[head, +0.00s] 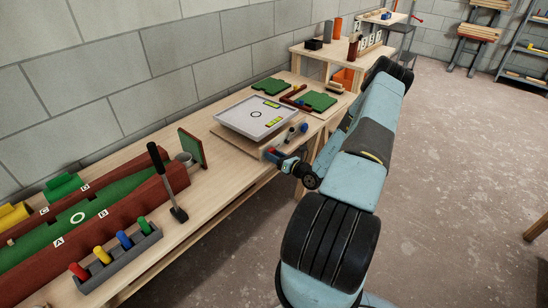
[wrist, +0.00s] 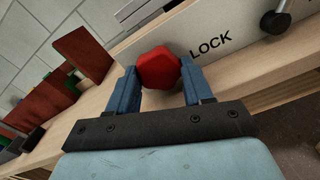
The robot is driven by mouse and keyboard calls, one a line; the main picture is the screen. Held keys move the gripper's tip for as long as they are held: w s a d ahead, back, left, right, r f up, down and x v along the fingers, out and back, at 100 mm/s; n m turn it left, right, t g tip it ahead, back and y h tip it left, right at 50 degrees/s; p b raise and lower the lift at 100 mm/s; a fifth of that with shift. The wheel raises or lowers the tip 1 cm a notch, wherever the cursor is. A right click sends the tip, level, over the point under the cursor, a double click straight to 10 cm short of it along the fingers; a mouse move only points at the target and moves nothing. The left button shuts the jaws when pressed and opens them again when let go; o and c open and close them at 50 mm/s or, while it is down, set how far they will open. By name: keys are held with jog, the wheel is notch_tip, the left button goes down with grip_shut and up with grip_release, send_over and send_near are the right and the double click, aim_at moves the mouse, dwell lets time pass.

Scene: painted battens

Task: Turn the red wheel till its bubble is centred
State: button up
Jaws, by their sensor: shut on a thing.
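The red wheel (wrist: 160,65) is a faceted red knob on the front of a pale wooden board, with the word LOCK beside it. My gripper (wrist: 158,74) has its blue fingers on either side of the wheel, shut on it. In the head view my gripper (head: 279,157) is at the board's front edge, mostly covering the wheel. Above it is a pale tilting tray (head: 239,120) with two yellow-green bubble vials, one at the back (head: 272,104) and one at the right (head: 272,123). The bubbles are too small to place.
A dark knob (wrist: 275,23) sits right of LOCK. Green boards (head: 318,102) lie behind the tray. Left along the bench stand a green panel (head: 191,149), a black-handled tool (head: 168,184) and a rack of coloured pegs (head: 118,262).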

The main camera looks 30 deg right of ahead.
jog(key=shift+s, duration=0.1)
jog(key=o, duration=1)
jog(key=shift+o, duration=0.2)
jog(key=v, duration=1.3)
jog(key=shift+s, duration=0.35)
jog(key=shift+d, duration=0.1)
